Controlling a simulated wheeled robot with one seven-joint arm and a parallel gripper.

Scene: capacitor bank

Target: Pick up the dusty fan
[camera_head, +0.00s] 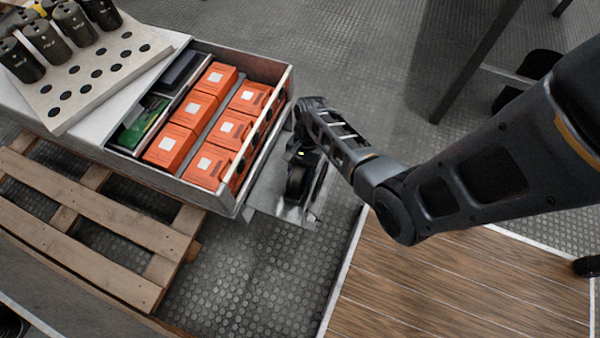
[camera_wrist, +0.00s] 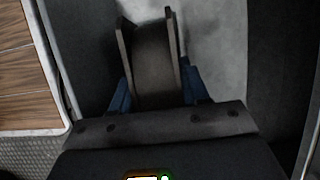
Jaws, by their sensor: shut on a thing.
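My gripper (camera_head: 301,178) reaches down beside the right end of the open-topped cabinet, over a small grey metal shelf (camera_head: 268,203). In the wrist view, my gripper (camera_wrist: 158,88) is shut on the dusty fan (camera_wrist: 153,58). The fan is a dark grey-brown body with a raised flange on each side, held between the bluish fingers. Pale grey metal shows beyond it. I cannot tell whether the fan still touches the shelf. In the head view my gripper and wrist mostly hide the fan.
The cabinet (camera_head: 217,196) holds several orange boxes (camera_head: 207,165) and a green circuit board (camera_head: 140,128). A perforated rack (camera_head: 100,75) with black capacitors stands at top left. A wooden pallet (camera_head: 95,215) lies at left, wood-look flooring (camera_head: 450,285) at lower right. Grey studded floor is open between them.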

